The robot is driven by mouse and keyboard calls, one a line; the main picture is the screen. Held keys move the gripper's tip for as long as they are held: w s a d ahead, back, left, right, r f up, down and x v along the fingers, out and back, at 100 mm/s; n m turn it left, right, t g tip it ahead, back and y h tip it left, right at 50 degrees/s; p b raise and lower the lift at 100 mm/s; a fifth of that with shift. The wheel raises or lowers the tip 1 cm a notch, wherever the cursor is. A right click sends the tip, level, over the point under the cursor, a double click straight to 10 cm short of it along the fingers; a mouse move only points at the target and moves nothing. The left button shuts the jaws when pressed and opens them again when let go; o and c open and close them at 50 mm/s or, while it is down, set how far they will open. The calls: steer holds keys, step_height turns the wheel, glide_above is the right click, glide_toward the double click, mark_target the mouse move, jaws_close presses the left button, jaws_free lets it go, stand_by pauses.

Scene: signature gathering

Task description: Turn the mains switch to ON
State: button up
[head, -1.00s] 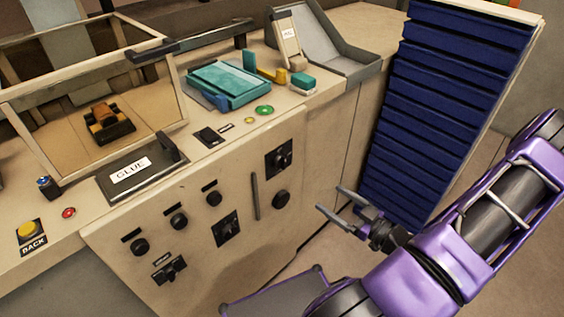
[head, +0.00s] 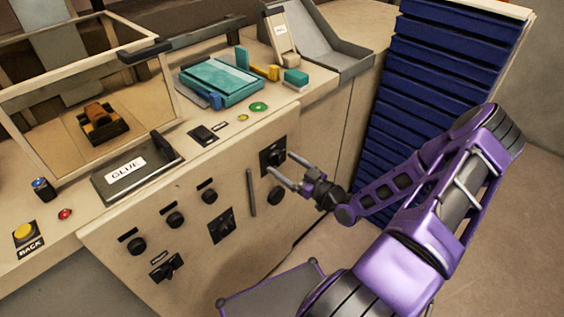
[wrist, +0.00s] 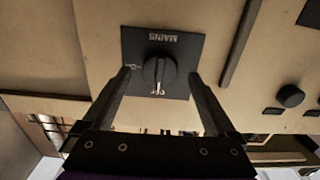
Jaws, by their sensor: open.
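The mains switch (wrist: 160,70) is a round black knob with a raised grip on a square black plate, labelled MAINS, upside down in the wrist view. A white mark on the knob points down in that view, towards a small partly hidden label. Another small label lies to its left; I cannot read either surely. In the head view the mains switch plate (head: 270,155) is at the upper right of the cabinet front. My gripper (wrist: 159,74) is open, its fingers either side of the knob with gaps. It also shows in the head view (head: 279,164), fingers pointing at the panel.
A vertical bar (head: 251,193) stands out left of the switch, and a black knob (head: 276,195) sits below it. Other knobs and switches are further left. A blue slatted panel (head: 410,110) stands to the right. Floor space lies before the cabinet.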

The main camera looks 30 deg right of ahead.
steer(key=shift+x, duration=0.75)
steer(key=c, duration=1.4)
steer(key=shift+o, duration=0.2)
